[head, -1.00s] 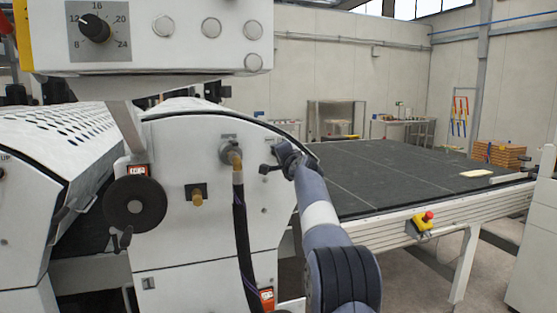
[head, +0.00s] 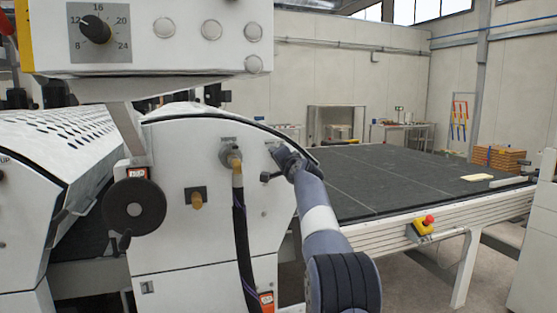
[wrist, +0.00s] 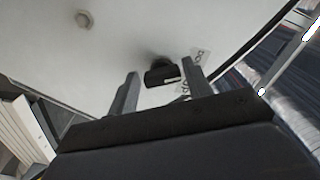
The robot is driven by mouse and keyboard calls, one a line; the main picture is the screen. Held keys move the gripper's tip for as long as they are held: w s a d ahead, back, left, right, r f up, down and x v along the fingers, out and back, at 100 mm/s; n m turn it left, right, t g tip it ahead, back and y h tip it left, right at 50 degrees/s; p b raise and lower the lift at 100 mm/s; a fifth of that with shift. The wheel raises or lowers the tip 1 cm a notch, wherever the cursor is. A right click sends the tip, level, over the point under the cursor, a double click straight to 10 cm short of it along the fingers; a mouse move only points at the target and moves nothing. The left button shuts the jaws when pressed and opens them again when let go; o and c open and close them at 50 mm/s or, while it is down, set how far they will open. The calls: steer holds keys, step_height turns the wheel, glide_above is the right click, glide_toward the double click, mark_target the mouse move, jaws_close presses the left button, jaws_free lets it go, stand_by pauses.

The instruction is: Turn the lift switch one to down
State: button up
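The lift switch (wrist: 162,74) is a small black knob on a white panel, with a pale mark on its edge, in the wrist view. A white label with dark lettering (wrist: 196,70) lies to its right; the words are not clearly readable. My gripper (wrist: 161,78) is open, with one finger on each side of the switch, and neither finger visibly touches it. In the head view my gripper (head: 269,163) is at the upper right of the white machine side panel (head: 215,262), where the switch is not clearly distinguishable.
A hose fitting (head: 231,158) with a dark hose and a black handwheel (head: 135,203) are left of my gripper. A control box (head: 140,50) hangs above left. The dark-topped table (head: 400,180) extends right, with a red emergency button (head: 429,219) on its side.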

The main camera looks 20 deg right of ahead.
steer(key=shift+o, duration=1.1)
steer(key=s+b, duration=0.6)
steer(key=s, duration=0.4)
steer(key=shift+s, duration=0.4)
steer(key=shift+w+r, duration=0.1)
steer(key=shift+w, duration=0.05)
steer(key=w+p, duration=0.6)
steer(key=w, duration=0.4)
steer(key=shift+w, duration=0.25)
